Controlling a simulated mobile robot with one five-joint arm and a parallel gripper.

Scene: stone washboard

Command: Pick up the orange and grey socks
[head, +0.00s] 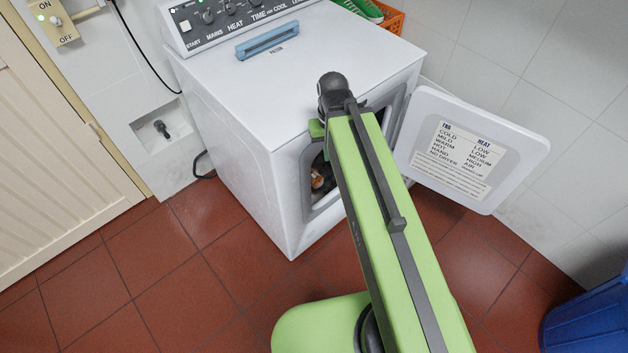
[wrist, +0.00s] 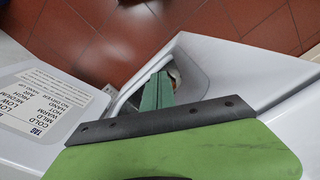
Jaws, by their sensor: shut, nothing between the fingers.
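In the head view my arm hides the fingers.
The white dryer (head: 262,90) has its door (head: 480,195) swung open to the right, close to my arm. A blue bin (head: 590,325) stands at the lower right. An orange basket (head: 392,20) sits behind the dryer top. Red floor tiles on the left are clear.

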